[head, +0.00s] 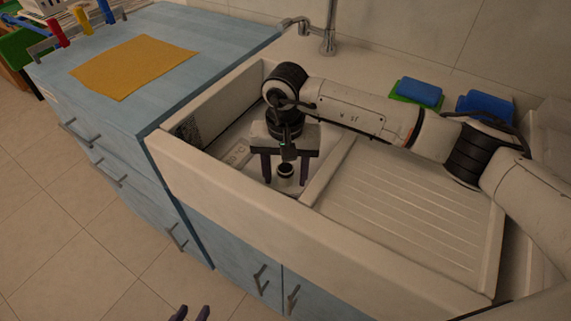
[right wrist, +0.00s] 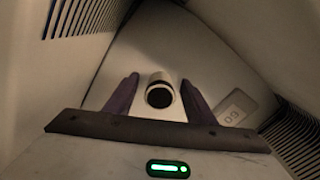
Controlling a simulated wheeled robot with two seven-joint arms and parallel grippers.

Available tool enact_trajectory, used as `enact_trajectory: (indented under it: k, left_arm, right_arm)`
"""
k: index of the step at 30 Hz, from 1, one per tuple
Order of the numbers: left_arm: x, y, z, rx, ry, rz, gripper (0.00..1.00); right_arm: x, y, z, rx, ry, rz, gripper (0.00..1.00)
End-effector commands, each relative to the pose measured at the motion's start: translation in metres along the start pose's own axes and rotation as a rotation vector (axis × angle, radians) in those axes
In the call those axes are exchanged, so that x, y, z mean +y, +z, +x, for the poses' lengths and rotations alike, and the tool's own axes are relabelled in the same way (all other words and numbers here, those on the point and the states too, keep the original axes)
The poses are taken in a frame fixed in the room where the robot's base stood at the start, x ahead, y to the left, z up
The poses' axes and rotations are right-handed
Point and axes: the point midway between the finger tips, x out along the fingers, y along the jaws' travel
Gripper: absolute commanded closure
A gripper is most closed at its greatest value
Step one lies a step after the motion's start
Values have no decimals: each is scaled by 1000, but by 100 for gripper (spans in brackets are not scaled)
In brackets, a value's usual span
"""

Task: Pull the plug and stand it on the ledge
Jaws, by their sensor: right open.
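The plug (head: 285,170), a small black-topped cylinder with a pale ring, is down in the white sink basin (head: 233,155). My right gripper (head: 285,177) points down into the basin, open and empty. Its two dark fingers appear on either side of the plug, apart from it. In the right wrist view the plug (right wrist: 160,92) shows between the open fingers (right wrist: 160,98). How far the fingertips are above the basin floor is hard to tell. The pale ledge (head: 355,70) runs behind the sink.
Basin walls stand close around my right gripper. A ridged drainboard (head: 400,210) lies right of the basin. A tap (head: 329,38) and blue sponges (head: 419,92) stand at the back. An orange cloth (head: 135,66) lies on the blue counter (head: 215,45) at left.

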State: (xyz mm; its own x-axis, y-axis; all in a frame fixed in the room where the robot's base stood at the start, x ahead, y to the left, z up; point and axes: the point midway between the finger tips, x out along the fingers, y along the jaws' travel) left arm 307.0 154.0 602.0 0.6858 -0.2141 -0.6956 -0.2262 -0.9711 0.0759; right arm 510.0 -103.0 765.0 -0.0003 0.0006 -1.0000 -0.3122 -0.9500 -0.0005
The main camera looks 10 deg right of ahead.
Motion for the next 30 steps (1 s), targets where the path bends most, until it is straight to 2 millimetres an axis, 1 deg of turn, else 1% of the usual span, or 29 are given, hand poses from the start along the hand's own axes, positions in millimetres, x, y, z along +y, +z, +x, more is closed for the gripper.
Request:
enact_trajectory:
  k: [3, 10, 11, 18, 19, 20, 22, 23, 30]
  left_arm:
    - [0, 0, 0, -1, -1, -1, 69]
    - [-1, 1, 0, -3, -1, -1, 69]
    - [-1, 1, 0, -3, -1, -1, 69]
    - [-1, 3, 0, -6, -1, -1, 69]
    - [-1, 3, 0, -7, -1, -1, 69]
    - [0, 3, 0, -7, -1, -1, 69]
    - [0, 4, 0, -9, -1, -1, 69]
    - [0, 4, 0, -10, -1, -1, 69]
    - [0, 4, -1, -11, -1, -1, 69]
  right_arm:
    - [0, 0, 5, 0, 0, -1, 50]
    - [0, 0, 6, 1, 0, -1, 50]
    - [0, 0, 6, 1, 0, 0, 52]
    - [0, 0, 6, 1, 0, 0, 92]
    - [0, 0, 6, 1, 0, 0, 96]
    - [0, 0, 5, 1, 0, 0, 78]
    - [0, 0, 5, 1, 0, 0, 89]
    - [0, 0, 5, 1, 0, 0, 92]
    - [0, 0, 3, 1, 0, 0, 92]
